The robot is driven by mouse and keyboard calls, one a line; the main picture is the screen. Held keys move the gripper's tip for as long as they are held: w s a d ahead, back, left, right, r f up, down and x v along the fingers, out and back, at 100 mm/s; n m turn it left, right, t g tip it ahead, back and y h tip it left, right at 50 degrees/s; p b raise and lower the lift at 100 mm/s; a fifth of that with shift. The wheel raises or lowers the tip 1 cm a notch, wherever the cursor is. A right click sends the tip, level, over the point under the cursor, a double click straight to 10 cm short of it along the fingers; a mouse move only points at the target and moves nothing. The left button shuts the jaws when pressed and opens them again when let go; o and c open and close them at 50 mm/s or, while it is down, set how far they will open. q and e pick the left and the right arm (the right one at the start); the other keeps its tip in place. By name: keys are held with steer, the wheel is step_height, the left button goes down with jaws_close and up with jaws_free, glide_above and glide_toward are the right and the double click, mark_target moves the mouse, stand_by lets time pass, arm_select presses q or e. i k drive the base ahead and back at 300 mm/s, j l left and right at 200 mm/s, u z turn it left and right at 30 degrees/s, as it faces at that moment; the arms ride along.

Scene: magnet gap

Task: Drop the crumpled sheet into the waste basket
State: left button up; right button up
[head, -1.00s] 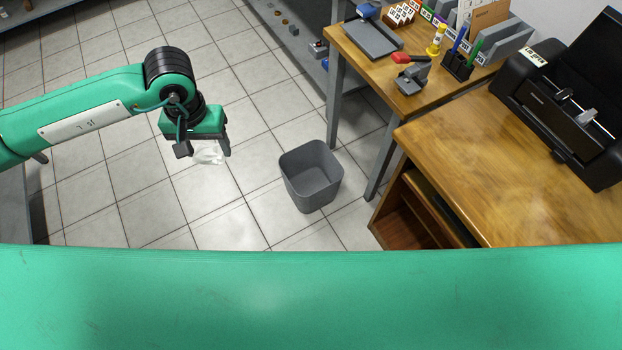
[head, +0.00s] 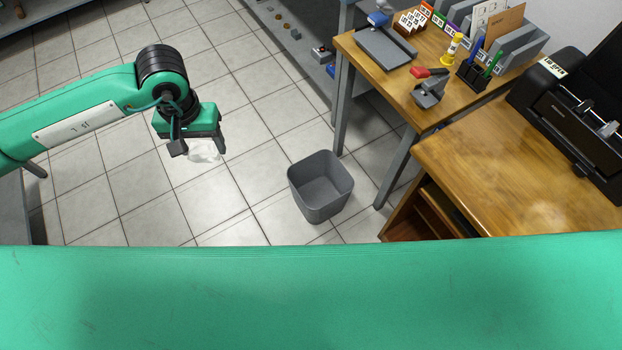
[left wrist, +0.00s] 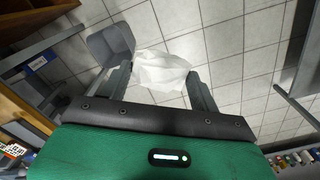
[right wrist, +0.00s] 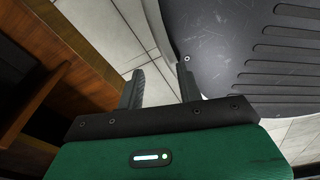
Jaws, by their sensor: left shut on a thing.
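The crumpled sheet (head: 204,151) is white and hangs between the fingers of my left gripper (head: 199,148), held above the floor. In the left wrist view the sheet (left wrist: 160,72) sits between the two fingertips of the left gripper (left wrist: 160,80). The grey waste basket (head: 320,188) stands upright on the tiles to the right of my left gripper, apart from it, and its inside looks empty. It also shows in the left wrist view (left wrist: 110,45), beyond the left finger. My right gripper (right wrist: 160,88) shows only in the right wrist view, fingers apart with nothing between them.
A wooden desk (head: 520,180) with a black printer (head: 575,120) stands right of the basket. A wooden table (head: 400,80) with a tray, stapler-like tool and pen holder is behind it. Tiled floor (head: 250,165) lies clear between gripper and basket.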

mark_target(316, 198)
steer(key=i+j+z, duration=0.35)
steer(key=j, duration=0.3)
steer(key=i+j+z, duration=0.15)
steer(key=i+j, duration=0.15)
steer(key=j, duration=0.1)
